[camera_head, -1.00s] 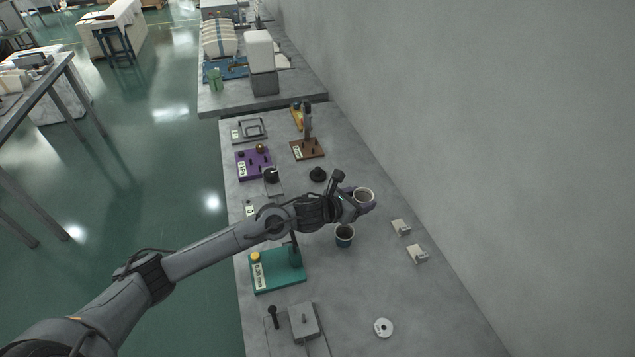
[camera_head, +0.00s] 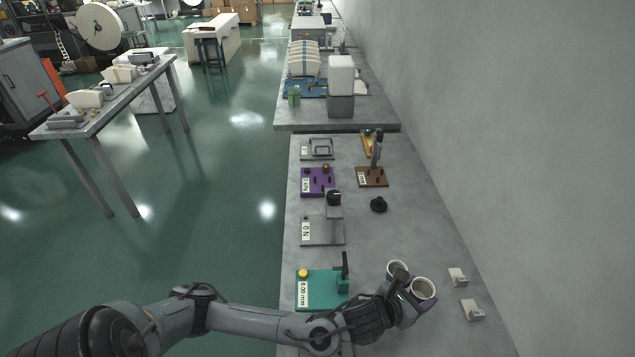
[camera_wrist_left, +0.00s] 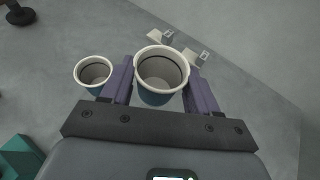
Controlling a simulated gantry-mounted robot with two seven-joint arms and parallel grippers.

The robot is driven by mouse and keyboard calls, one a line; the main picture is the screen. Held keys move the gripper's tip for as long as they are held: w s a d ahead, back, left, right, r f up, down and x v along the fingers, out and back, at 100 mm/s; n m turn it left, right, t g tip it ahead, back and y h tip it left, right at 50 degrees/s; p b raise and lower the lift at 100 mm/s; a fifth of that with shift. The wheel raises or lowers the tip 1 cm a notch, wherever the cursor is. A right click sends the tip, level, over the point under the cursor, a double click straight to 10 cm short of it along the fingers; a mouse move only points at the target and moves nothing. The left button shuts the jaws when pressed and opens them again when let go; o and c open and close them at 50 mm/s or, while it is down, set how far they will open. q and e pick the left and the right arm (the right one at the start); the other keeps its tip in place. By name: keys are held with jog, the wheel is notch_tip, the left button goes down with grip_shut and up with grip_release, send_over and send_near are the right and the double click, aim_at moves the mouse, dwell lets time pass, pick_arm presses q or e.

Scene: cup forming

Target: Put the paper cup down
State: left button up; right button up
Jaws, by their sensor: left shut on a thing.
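My left gripper (camera_head: 413,301) is shut on a paper cup (camera_head: 424,289) with a white rim and dark teal side. In the left wrist view the held cup (camera_wrist_left: 161,81) sits between the two purple fingers, mouth facing the camera. A second, similar cup (camera_head: 397,270) stands on the grey bench just left of and beyond the held one. It also shows left of the gripper in the wrist view (camera_wrist_left: 94,73). I cannot tell whether the held cup's base touches the bench. My right gripper is not in view.
Two small pale blocks (camera_head: 457,277) (camera_head: 472,309) lie right of the cups. A teal device (camera_head: 318,288) stands left of the gripper, and a black knob-like piece (camera_head: 378,205) lies farther back. The grey wall bounds the right. Bench surface between these is clear.

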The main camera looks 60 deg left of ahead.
pick_arm(q)
jog(key=shift+s+d+f, duration=0.4)
jog(key=shift+s+f, duration=0.05)
jog(key=shift+f, duration=0.2)
jog(key=shift+s+f, duration=0.2)
jog(key=shift+f, duration=0.1)
